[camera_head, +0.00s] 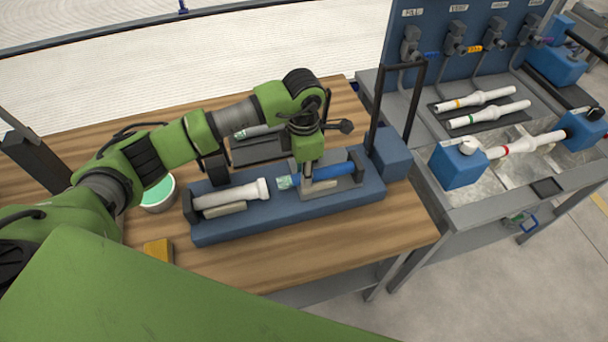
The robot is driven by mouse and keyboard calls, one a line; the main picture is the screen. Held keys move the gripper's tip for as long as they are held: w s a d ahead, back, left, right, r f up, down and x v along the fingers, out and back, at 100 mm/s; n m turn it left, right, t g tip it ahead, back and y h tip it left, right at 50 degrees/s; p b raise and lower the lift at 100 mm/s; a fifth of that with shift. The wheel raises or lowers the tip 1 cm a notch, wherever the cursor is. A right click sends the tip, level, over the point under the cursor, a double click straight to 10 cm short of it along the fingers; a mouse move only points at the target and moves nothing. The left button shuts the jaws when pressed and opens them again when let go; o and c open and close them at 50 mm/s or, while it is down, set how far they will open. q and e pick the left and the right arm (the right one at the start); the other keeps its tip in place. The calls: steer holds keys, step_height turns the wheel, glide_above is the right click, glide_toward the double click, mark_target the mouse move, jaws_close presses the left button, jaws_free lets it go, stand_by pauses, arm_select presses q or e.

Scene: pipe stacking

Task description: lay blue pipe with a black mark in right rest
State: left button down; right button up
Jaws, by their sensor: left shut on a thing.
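The blue pipe (336,170) lies along the right rest of the blue two-rest fixture (290,213), with a pale teal end (284,183) pointing left. I cannot make out a black mark on it. My left gripper (311,186) comes down from above and is shut on the pipe near its teal end. The gripper hides part of the pipe, and I cannot tell whether the pipe is fully seated. A white pipe (232,194) lies in the left rest, its flared end facing the blue pipe across a small gap. My right gripper is not in view.
Behind the fixture is a dark tray (268,151) with another pipe (256,131). A bowl (158,192) and a yellow block (158,251) stand left. A black upright frame (412,108) stands right. Beyond it, a metal bench holds several banded white pipes (488,115).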

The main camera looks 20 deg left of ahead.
arm_select(q)
steer(key=shift+w+a+f, duration=0.15)
steer(key=shift+w+a, duration=0.05)
steer(key=shift+a, duration=0.15)
steer(key=c, duration=1.7)
jaws_free()
